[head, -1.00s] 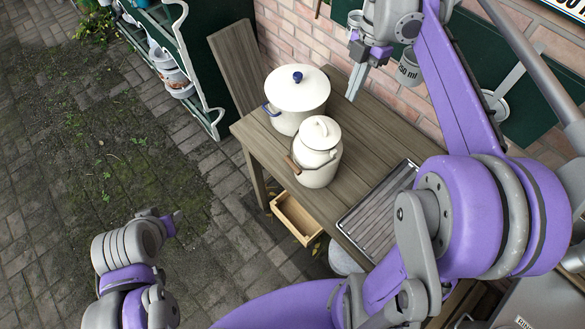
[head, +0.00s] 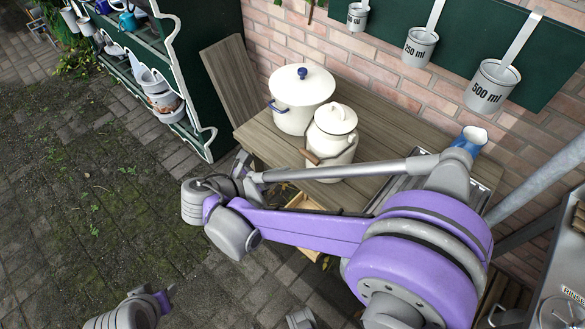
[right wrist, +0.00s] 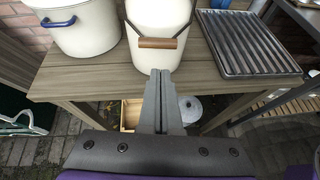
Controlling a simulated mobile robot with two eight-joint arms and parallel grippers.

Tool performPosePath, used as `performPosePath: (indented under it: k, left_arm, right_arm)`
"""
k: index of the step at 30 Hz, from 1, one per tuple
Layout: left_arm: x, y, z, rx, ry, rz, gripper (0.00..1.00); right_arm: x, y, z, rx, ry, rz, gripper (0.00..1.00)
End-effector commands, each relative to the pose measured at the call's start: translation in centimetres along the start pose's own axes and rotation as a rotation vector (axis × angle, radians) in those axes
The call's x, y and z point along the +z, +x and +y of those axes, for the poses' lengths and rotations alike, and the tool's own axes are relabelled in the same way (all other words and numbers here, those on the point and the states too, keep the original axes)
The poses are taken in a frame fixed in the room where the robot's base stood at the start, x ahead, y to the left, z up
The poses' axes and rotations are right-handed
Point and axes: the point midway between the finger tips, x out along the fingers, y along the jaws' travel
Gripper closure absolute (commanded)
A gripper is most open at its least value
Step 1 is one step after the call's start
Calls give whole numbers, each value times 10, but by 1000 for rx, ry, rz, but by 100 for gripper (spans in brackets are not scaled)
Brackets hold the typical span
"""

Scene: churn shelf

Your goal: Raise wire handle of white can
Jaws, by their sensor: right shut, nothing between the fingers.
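The white can (head: 331,145) stands upright on the wooden table with its lid on. Its wire handle hangs down on the front side, with a brown wooden grip (head: 310,156). In the right wrist view the can (right wrist: 158,15) is straight ahead, and the wooden grip (right wrist: 157,43) lies level across its front. My right gripper (right wrist: 160,78) is shut and empty, its tips just below the grip in that view. In the head view my right gripper (head: 243,162) is left of the can, by the table's front edge. My left gripper (head: 164,297) is low at the left, away from the table; its fingers are unclear.
A white pot (head: 300,105) with blue knob and handles stands left of the can. A ridged metal tray (right wrist: 247,45) lies right of it. A blue jug (head: 471,140) stands at the table's right. A wooden drawer or box (right wrist: 131,115) is below the table.

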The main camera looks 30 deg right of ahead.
Motion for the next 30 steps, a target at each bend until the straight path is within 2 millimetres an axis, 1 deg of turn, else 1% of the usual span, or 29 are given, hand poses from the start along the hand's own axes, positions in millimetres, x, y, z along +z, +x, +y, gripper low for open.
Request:
performPosePath:
  k: [1, 6, 14, 17, 20, 30]
  left_arm:
    - [3, 4, 0, 0, 0, -2, 57]
    - [5, 6, 0, 0, 0, -3, 57]
    - [4, 5, 0, 0, 0, -3, 57]
    - [4, 5, 0, 0, 0, -3, 57]
    - [4, 5, 0, 0, 0, -3, 57]
    - [2, 3, 0, 0, 0, -2, 57]
  right_arm:
    - [-6, -5, 3, 14, -18, -34, 100]
    - [-7, -13, 7, 28, -43, -89, 100]
    - [-6, -13, 7, 27, -44, -91, 100]
    - [-5, -10, 7, 26, -44, -91, 100]
    - [-4, 0, 7, 25, -43, -91, 100]
    - [1, 60, 9, 24, -43, -91, 100]
